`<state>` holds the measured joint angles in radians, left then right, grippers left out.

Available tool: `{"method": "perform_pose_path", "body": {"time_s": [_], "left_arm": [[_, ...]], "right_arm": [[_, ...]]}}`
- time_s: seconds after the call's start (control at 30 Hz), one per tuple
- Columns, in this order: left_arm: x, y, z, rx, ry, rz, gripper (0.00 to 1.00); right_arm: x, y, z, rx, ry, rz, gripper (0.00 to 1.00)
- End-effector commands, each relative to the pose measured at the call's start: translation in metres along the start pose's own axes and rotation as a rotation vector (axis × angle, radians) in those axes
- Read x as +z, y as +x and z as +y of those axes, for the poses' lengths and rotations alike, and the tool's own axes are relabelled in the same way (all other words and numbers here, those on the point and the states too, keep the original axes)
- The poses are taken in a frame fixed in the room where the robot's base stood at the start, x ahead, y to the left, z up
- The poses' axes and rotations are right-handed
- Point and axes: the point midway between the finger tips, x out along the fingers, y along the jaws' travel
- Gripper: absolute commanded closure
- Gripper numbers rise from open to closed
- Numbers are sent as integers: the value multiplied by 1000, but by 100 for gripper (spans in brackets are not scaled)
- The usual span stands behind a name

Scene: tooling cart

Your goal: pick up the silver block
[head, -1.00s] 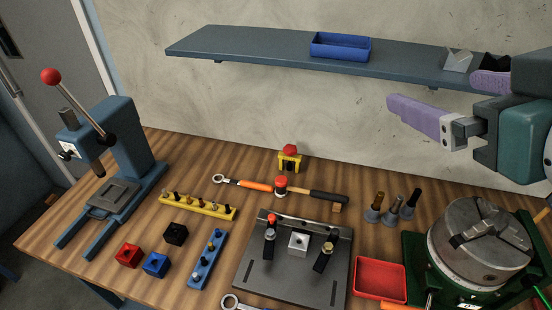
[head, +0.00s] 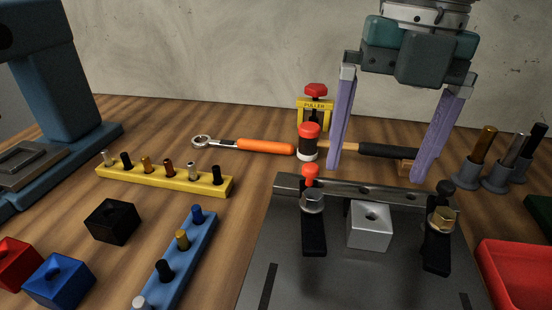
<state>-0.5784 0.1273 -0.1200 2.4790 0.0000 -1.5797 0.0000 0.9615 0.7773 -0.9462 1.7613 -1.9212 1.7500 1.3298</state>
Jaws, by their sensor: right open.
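The silver block (head: 369,226), a small cube with a hole in its top, sits on the dark fixture plate (head: 285,255) between two clamps. The left clamp (head: 312,222) has a red tip; the right clamp (head: 438,240) has a black knob. My right gripper (head: 378,172) points down with its two purple fingers spread wide and nothing between them. It appears above and behind the block, apart from it. My left gripper is not in view.
A red tray (head: 520,272) lies right of the plate. Collets in stands (head: 495,165) are at the back right. A yellow puller (head: 315,107), an orange-handled wrench (head: 262,146) and a hammer (head: 385,151) lie behind. Yellow (head: 165,180) and blue (head: 180,258) pin racks are left.

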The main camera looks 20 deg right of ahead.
Motion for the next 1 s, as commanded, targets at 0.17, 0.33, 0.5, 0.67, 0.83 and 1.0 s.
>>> {"method": "perform_pose_path", "body": {"time_s": [0.17,0.33,0.5,0.67,0.83,1.0], "left_arm": [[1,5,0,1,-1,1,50],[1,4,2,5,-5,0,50],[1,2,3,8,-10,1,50],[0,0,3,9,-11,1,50],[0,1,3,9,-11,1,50],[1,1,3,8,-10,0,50]], "right_arm": [[10,17,-17,-69,39,-28,3],[10,41,-17,-64,36,-26,3],[10,56,-18,-62,34,-26,3],[10,82,-20,-63,33,-24,3],[11,99,-20,-61,32,-26,3],[11,100,-20,-60,31,-27,3]]}}
